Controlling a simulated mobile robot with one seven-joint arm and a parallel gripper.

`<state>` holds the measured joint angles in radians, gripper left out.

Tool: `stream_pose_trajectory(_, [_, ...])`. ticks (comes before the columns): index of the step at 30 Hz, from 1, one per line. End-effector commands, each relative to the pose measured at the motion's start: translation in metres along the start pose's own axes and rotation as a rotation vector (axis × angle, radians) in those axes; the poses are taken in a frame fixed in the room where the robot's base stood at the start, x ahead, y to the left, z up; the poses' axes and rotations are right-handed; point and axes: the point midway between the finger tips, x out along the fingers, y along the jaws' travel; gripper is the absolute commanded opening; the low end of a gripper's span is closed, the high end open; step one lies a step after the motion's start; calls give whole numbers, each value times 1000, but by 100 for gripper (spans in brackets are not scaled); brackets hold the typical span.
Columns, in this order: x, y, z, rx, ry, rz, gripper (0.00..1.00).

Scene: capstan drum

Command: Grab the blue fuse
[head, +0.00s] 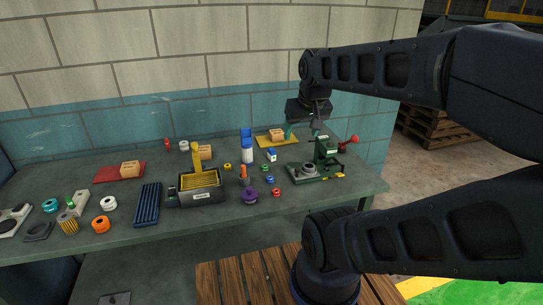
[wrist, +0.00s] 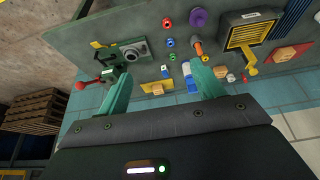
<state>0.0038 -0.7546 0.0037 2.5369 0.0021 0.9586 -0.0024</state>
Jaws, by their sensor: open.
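Two small things could be the blue fuse; I cannot tell which. One is a small blue ring-shaped piece (head: 270,180), between a red and a green one; it also shows in the wrist view (wrist: 172,57). The other is a small blue-and-white block (head: 271,155) farther back on the bench, near the blue-and-white bottle (head: 247,147). My gripper (head: 303,129) is open and empty, with teal fingers, high above the back right of the bench. In the wrist view its fingers (wrist: 162,70) stand wide apart, clear of the bench things.
A green clamp device with a red knob (head: 328,152) stands right of the small coloured pieces. A purple spool (head: 249,194) and a black box with yellow slats (head: 200,184) lie to their left. A box on a yellow mat (head: 263,142) is near the wall. The bench's front strip is clear.

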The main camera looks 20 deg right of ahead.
Motion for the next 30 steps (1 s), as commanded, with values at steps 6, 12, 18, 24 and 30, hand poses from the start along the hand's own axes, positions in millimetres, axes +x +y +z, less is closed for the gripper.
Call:
stream_pose_trajectory(6, [1,1,-5,-21,-6,5,67])
stream_pose_trajectory(12, [10,5,-38,-162,-49,36,67])
stream_pose_trajectory(18, [27,11,-82,-367,-108,70,67])
stream_pose_trajectory(24, [51,16,-125,-572,-173,93,67])
stream_pose_trajectory(30, [83,19,-167,-778,-240,104,67])
